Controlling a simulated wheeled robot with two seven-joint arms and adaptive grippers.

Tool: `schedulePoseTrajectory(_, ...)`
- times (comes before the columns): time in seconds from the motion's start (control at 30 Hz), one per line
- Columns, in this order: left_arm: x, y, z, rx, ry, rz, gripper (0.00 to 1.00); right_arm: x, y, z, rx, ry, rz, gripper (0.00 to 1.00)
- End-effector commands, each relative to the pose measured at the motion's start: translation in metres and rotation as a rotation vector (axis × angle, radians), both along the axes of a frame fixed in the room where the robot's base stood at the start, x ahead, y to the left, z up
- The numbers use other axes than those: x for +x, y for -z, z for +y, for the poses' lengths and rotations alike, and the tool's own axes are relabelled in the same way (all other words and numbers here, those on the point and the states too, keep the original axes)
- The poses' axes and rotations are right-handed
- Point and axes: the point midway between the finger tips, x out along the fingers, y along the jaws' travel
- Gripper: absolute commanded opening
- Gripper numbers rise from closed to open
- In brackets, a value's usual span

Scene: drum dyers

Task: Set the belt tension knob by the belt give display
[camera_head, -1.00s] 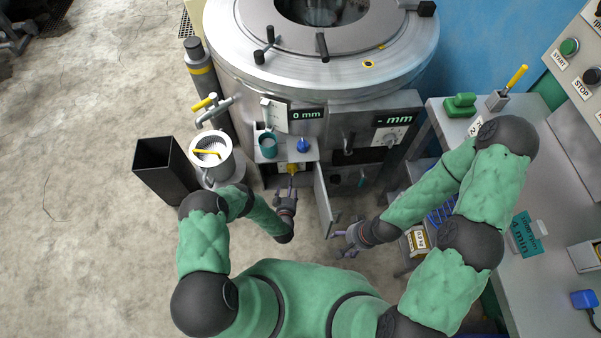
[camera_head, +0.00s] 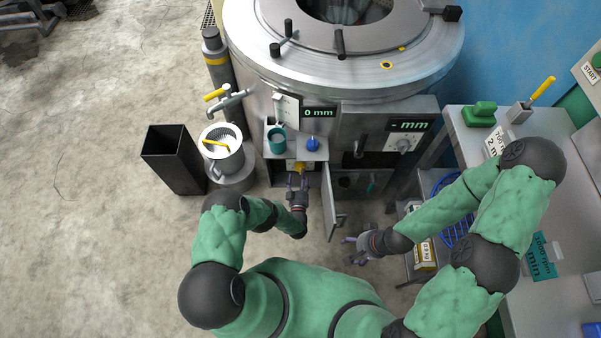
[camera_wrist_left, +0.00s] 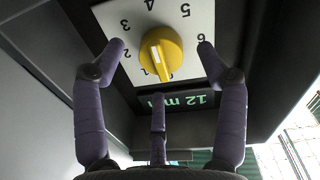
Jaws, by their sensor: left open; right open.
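The yellow belt tension knob (camera_wrist_left: 160,52) sits on a white dial plate with numbers in the left wrist view. A pale line on the knob points down in that picture. A display (camera_wrist_left: 180,101) beside the dial shows green "12 m", its end partly hidden by a finger. My left gripper (camera_wrist_left: 160,60) is open, with fingers spread on either side of the knob, apparently not touching it. In the head view the yellow knob (camera_head: 300,167) shows under the drum front, just ahead of my left gripper (camera_head: 297,184). My right gripper (camera_head: 358,246) is open and empty.
An open cabinet door (camera_head: 329,202) stands right of my left gripper. A blue knob (camera_head: 313,143) and teal cup (camera_head: 277,140) are on the ledge above. A "0 mm" display (camera_head: 319,113) is higher. A black bin (camera_head: 174,160) and white pail (camera_head: 221,150) stand left.

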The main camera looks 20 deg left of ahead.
Motion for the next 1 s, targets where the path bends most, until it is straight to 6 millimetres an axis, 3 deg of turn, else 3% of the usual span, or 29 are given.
schedulePoseTrajectory(0.23,0.028,0.001,0.006,0.000,0.001,0.000,0.73,0.000,0.011,0.000,0.000,0.000,0.000,0.72)
schedulePoseTrajectory(0.63,0.034,0.000,0.007,0.000,0.000,0.002,0.73,0.000,0.011,0.000,0.000,0.000,0.000,0.72)
schedulePoseTrajectory(0.8,0.034,0.000,0.008,0.000,-0.001,0.002,0.25,0.000,0.011,0.000,0.000,0.000,0.000,0.72)
schedulePoseTrajectory(0.83,0.034,0.000,0.008,-0.001,0.000,0.003,0.19,0.000,0.011,0.000,0.000,0.000,0.000,0.72)
schedulePoseTrajectory(1.0,0.033,0.001,0.008,-0.001,-0.001,0.005,0.19,0.000,0.012,0.000,0.000,0.000,0.000,0.72)
